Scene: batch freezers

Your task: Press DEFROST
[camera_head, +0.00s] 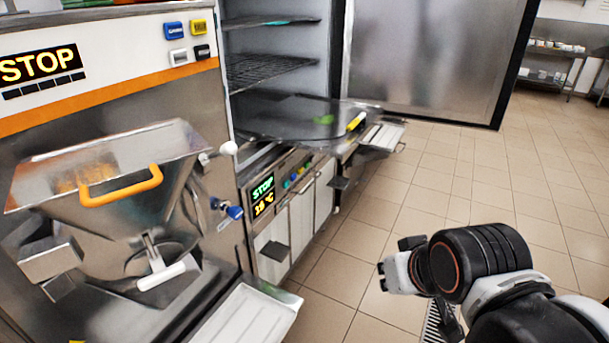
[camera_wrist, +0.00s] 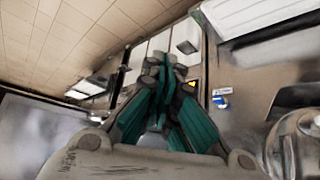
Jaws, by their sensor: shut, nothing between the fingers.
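The lower cabinet's control panel (camera_head: 282,183) shows a green STOP and yellow digits, with small coloured buttons (camera_head: 296,173) beside them. The nearer machine (camera_head: 110,100) shows STOP on a dark display (camera_head: 40,66). Its blue button (camera_head: 175,31), yellow button (camera_head: 198,27), white button (camera_head: 178,57) and black button (camera_head: 202,52) sit at its top right. I cannot read which button is DEFROST. My gripper (camera_wrist: 161,66) is shut and empty, pointing towards the cabinet fronts in the wrist view. In the head view my arm is at lower right, apart from both machines.
A steel hopper with an orange handle (camera_head: 120,187) juts from the nearer machine. A white tray (camera_head: 250,314) sticks out below it. A tray (camera_head: 300,117) and an open steel door (camera_head: 435,55) extend from the cabinet.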

